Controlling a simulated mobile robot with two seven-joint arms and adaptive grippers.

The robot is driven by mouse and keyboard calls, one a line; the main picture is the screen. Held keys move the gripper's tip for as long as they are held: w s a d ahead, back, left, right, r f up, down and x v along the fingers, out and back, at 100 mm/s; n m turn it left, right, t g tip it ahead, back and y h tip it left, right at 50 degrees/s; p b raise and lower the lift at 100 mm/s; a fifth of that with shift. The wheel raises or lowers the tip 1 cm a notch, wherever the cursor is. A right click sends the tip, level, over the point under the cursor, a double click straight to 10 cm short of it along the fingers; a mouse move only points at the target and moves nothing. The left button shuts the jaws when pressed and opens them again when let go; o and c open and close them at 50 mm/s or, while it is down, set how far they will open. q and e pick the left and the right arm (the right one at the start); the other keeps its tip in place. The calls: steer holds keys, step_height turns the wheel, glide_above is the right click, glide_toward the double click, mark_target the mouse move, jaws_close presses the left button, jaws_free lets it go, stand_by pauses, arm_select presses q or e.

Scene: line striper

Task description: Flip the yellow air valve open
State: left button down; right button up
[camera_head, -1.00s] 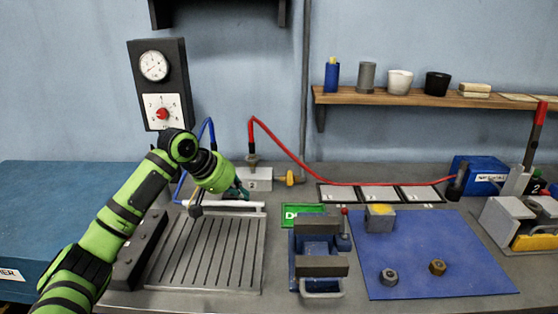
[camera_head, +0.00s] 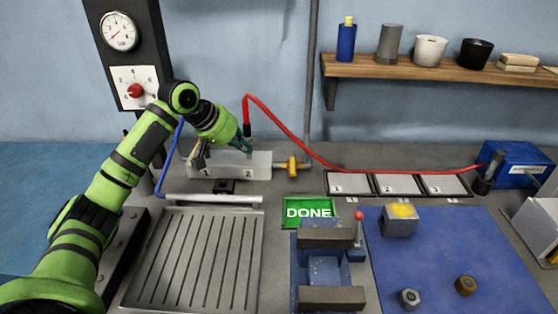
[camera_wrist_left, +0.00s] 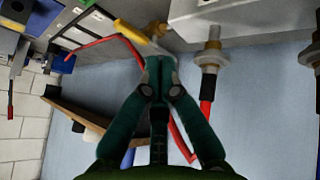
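The yellow air valve (camera_head: 291,166) sits on the right end of the light grey block marked 1 and 2 (camera_head: 262,158). My left gripper (camera_head: 247,150) is over the front right part of this block, left of the valve. In the left wrist view the gripper (camera_wrist_left: 159,62) has its fingertips together with nothing seen between them. The yellow valve handle (camera_wrist_left: 135,36) lies just beyond the tips there; I cannot tell whether they touch. The handle's exact angle is unclear. My right gripper is not in view.
A red hose (camera_head: 300,143) arches from behind my gripper to the blue box (camera_head: 516,163). A blue hose (camera_head: 171,158) runs left of the block. The green DONE sign (camera_head: 309,212), blue vise (camera_head: 324,269) and slotted plate (camera_head: 195,258) lie in front.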

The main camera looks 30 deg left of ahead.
mark_target(293, 163)
arm_select(q)
steer(key=p+x, duration=0.2)
steer(key=x, duration=0.8)
steer(key=shift+w+d+p, duration=0.3)
steer(key=shift+d+p, duration=0.15)
steer(key=shift+d, duration=0.1)
steer(key=shift+w+d+p, duration=0.35)
steer(key=shift+d+p, duration=0.05)
steer(key=shift+d, duration=0.1)
steer(key=shift+w+d, duration=0.25)
steer(key=shift+d, duration=0.45)
steer(key=shift+f, duration=0.1)
steer(key=shift+w, duration=0.1)
